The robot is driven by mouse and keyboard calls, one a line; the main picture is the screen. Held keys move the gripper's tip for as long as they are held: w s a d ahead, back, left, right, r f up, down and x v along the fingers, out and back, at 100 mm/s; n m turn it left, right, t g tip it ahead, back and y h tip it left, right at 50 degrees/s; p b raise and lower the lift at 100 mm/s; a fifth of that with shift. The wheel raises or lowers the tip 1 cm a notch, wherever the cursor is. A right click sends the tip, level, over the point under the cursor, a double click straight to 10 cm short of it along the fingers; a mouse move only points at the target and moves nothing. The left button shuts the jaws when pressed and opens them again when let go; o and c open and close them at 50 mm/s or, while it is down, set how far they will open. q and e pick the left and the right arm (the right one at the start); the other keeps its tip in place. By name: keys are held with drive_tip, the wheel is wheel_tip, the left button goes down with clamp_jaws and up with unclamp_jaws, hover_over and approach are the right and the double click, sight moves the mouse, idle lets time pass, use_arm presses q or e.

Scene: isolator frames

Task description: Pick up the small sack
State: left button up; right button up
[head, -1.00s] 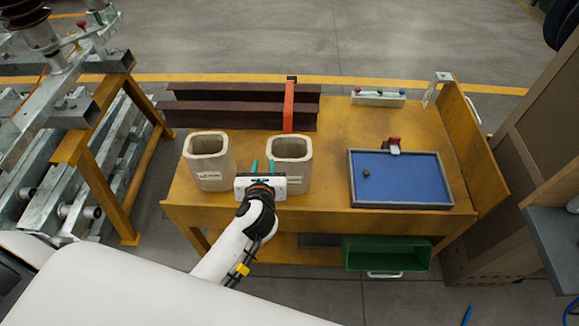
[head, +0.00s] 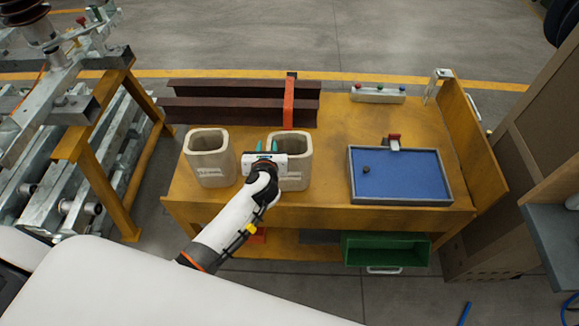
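Two beige open-topped containers stand upright on the yellow table, a left one (head: 211,170) and a right one (head: 295,178). They look alike in size, and I cannot tell whether either is the small sack. My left gripper (head: 267,146) is at the left rim of the right container and hides part of its near left side. Its two teal fingertips stand apart with a gap between them. I cannot tell whether they touch the rim. A small dark lump (head: 366,169) lies in the blue-lined tray (head: 400,203). My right gripper is not in view.
Dark steel beams (head: 240,114) and an orange upright piece (head: 289,103) lie behind the containers. A button box (head: 378,95) stands at the back. A green bin (head: 386,250) is below. The yellow tabletop (head: 330,165) is clear between the right container and the tray.

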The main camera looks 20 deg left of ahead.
use_arm(q)
clamp_jaws()
